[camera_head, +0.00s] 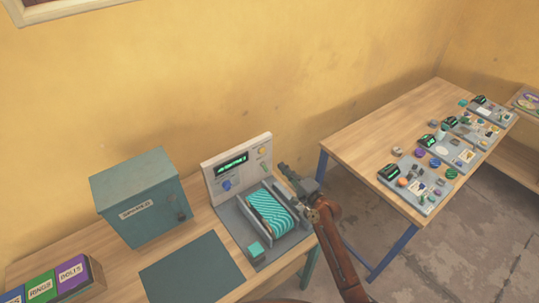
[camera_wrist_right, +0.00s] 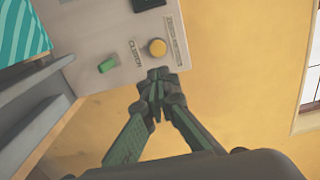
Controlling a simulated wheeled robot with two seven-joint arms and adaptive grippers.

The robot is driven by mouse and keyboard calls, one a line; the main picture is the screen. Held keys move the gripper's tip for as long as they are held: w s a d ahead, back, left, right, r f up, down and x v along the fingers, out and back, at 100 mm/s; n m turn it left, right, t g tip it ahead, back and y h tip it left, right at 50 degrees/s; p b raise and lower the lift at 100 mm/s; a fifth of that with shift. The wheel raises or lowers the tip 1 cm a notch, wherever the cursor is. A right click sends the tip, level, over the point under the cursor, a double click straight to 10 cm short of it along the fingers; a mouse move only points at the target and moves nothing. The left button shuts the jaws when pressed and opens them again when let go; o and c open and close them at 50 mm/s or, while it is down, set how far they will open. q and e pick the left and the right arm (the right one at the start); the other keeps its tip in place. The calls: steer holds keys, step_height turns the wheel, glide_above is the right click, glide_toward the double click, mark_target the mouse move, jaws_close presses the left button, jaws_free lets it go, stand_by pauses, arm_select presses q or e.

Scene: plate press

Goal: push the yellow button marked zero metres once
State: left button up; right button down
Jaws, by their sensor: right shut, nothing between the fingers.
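The yellow button (camera_wrist_right: 157,47) is a round knob on the pale panel (camera_wrist_right: 120,35) in the right wrist view, with small lettering beside it that is hard to read. In the head view the button (camera_head: 262,151) is at the panel's upper right, right of the green-lit display (camera_head: 231,164). My right gripper (camera_wrist_right: 158,74) is shut and empty, its fingertips just below the button in the wrist view; whether they touch the panel I cannot tell. In the head view the right gripper (camera_head: 284,168) is beside the panel's right edge. My left gripper is not in view.
A teal-striped roll (camera_head: 270,212) lies in the machine below the panel. A teal cabinet (camera_head: 140,198) stands left. A second table (camera_head: 365,140) with several devices stands right, across a gap.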

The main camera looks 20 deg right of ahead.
glide_toward(266, 150)
steer(key=x, duration=0.6)
steer(key=shift+a+r, duration=0.1)
steer(key=shift+a, duration=0.15)
steer(key=shift+w+a, duration=0.15)
steer(key=shift+w, duration=0.2)
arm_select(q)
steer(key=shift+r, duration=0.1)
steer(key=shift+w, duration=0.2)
